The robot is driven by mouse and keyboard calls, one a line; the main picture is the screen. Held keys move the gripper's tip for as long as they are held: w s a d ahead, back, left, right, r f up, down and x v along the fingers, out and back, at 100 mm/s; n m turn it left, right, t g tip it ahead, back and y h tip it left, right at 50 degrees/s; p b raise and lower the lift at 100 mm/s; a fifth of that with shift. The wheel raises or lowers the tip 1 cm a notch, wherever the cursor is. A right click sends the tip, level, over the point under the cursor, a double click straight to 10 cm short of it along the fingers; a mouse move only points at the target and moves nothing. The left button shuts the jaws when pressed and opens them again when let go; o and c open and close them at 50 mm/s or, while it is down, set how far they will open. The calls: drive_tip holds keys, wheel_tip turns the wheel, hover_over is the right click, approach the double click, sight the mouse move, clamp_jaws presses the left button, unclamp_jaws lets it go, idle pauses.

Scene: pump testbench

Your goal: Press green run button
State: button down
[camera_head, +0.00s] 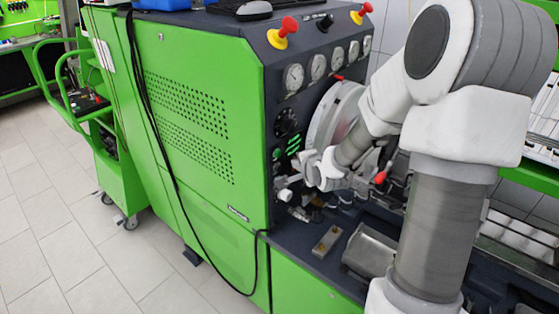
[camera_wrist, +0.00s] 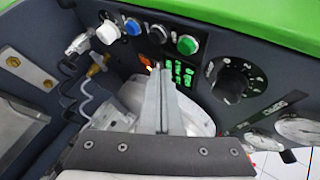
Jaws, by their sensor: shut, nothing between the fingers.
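The round green button (camera_wrist: 187,45) sits on the dark control panel in the wrist view, at the right end of a row of round controls. My gripper (camera_wrist: 158,72) is shut and empty, its fingers pointing toward the panel. In the picture its tips appear below and left of the green button, near the black knob and the lit green switches; they appear apart from the button, but the exact gap is hard to tell.
Beside the green button are a black knob (camera_wrist: 158,34), a blue button (camera_wrist: 133,27) and lit green switches (camera_wrist: 178,74). A large black dial (camera_wrist: 233,79) lies to the right. Cables and fittings (camera_wrist: 92,84) crowd the left. The green testbench cabinet (camera_head: 200,75) fills the head view's middle.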

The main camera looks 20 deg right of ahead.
sight(278, 154)
drive_tip(key=shift+w+a+b, duration=0.2)
drive_tip(key=shift+w+a, duration=0.2)
drive_tip(key=shift+w, duration=0.2)
drive_tip(key=shift+w+a+b, duration=0.2)
drive_tip(key=shift+w+a, duration=0.15)
drive_tip(key=shift+w, duration=0.2)
drive_tip(key=shift+w, duration=0.1)
idle(1.2)
drive_tip(key=shift+w+a, duration=0.25)
drive_tip(key=shift+w, duration=0.05)
